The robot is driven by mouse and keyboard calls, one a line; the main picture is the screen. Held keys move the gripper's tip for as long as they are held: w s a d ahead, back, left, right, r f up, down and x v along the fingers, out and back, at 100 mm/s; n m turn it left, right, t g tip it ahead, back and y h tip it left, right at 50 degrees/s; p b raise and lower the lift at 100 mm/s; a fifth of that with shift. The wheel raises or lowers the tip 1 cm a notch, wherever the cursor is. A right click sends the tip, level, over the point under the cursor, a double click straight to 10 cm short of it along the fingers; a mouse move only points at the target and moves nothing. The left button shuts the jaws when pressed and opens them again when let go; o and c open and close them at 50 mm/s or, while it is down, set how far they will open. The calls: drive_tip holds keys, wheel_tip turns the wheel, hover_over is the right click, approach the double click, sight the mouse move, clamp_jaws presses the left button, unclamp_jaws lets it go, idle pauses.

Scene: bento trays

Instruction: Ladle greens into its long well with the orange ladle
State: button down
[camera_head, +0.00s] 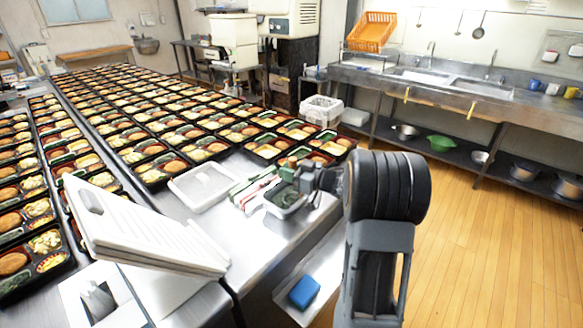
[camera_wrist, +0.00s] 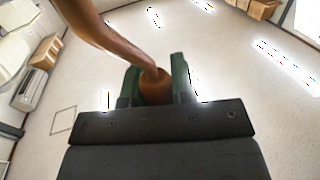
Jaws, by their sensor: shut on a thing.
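My gripper (camera_wrist: 155,80) is shut on the brown-orange handle of the ladle (camera_wrist: 105,38), between its green fingers. The handle curves up and left out of the wrist view, and the bowl is hidden. In the head view my gripper (camera_head: 289,170) is small, just above a clear tub (camera_head: 284,211) with dark greens in it. I cannot tell whether the ladle's bowl is in the tub. Several black bento trays (camera_head: 332,146) with filled wells stand behind it. Which well is the long one for greens is too small to tell.
White boards (camera_head: 140,232) lean at the front left. A blue sponge (camera_head: 304,291) lies on a lower shelf. The wooden floor (camera_head: 475,250) at the right is clear.

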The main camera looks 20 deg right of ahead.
drive_tip(key=r+p, duration=0.1)
drive_tip(key=r, duration=0.1)
drive_tip(key=r+p, duration=0.1)
drive_tip(key=shift+s+d+r+p, duration=0.15)
drive_tip(key=shift+d+r+p, duration=0.05)
drive_tip(key=shift+r+p, duration=0.15)
wheel_tip(320, 180, up, 5)
drive_tip(key=p, duration=0.4)
drive_tip(key=shift+r+p, duration=0.2)
drive_tip(key=shift+p, duration=0.15)
